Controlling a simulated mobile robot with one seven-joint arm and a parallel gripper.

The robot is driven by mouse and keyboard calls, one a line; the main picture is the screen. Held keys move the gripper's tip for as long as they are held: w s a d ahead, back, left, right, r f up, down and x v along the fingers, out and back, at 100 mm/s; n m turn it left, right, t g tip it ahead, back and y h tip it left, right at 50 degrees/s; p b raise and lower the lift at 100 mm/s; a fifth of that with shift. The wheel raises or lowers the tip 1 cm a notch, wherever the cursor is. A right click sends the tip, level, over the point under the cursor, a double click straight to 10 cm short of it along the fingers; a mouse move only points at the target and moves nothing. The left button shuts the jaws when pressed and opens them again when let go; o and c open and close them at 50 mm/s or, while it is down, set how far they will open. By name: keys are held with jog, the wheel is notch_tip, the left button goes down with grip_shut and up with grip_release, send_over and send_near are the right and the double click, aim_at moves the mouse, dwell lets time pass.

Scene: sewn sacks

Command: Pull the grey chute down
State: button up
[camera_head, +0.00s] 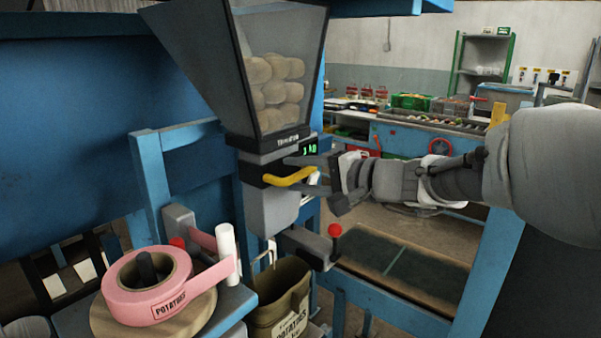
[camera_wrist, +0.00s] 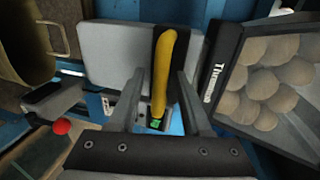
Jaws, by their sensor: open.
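The grey chute (camera_head: 268,212) is a box-shaped piece below the clear-fronted hopper (camera_head: 197,55). It carries a yellow handle (camera_head: 290,178) on its front, and the chute (camera_wrist: 112,52) and handle (camera_wrist: 163,62) also show in the wrist view. My gripper (camera_head: 287,172) is open at the handle, reaching in from the right. In the wrist view the fingers (camera_wrist: 161,74) stand on either side of the handle, with gaps visible. Whether the fingertips touch the chute face, I cannot tell.
Potatoes (camera_head: 272,88) fill the hopper. An open brown sack (camera_head: 280,312) hangs below the chute. A red-knobbed lever (camera_head: 334,231) stands right of it, and a pink tape roll (camera_head: 148,286) sits front left. A blue frame post (camera_head: 488,265) rises at right, below my arm.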

grip_shut()
dwell(1.5)
